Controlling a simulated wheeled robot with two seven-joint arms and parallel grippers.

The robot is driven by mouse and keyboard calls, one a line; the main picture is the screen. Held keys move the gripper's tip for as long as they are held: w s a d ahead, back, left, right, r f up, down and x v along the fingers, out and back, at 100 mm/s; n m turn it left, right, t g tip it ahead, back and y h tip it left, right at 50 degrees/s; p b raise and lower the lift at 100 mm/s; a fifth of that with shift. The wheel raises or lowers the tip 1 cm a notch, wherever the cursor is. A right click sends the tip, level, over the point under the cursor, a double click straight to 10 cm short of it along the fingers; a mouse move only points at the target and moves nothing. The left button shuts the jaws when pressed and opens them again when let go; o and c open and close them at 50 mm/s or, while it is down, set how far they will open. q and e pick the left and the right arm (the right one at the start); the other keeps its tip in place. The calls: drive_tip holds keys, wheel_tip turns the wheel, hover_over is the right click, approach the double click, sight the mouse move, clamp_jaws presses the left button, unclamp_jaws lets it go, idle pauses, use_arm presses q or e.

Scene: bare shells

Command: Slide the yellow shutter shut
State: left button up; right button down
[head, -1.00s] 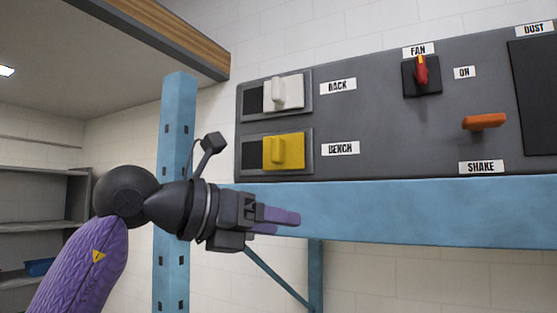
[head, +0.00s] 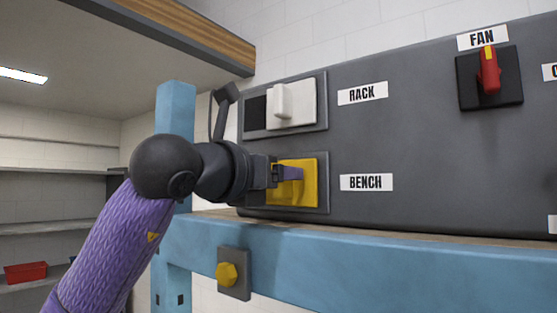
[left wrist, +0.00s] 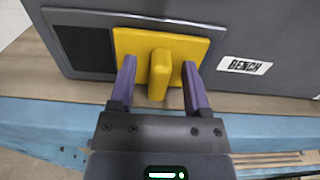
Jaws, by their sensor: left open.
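The yellow shutter (head: 308,185) sits in the lower frame on the grey panel, beside the BENCH label. In the left wrist view the yellow shutter (left wrist: 198,48) covers the right part of its frame, with a dark opening (left wrist: 84,48) to its left. Its upright yellow handle (left wrist: 159,72) sticks out toward me. My left gripper (head: 293,173) is at the shutter; in the left wrist view its purple fingers (left wrist: 159,84) are open, one on each side of the handle, with small gaps visible. In the head view my gripper hides the shutter's left side. My right gripper is out of view.
A white shutter (head: 300,105) marked RACK is just above. A red FAN switch (head: 488,70) is at the upper right. The blue shelf beam (head: 400,255) runs below the panel, with a yellow knob (head: 227,275) on it. A blue post (head: 175,110) stands left.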

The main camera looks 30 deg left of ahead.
use_arm(q)
drive_tip(key=shift+w, duration=0.1)
clamp_jaws()
idle(1.4)
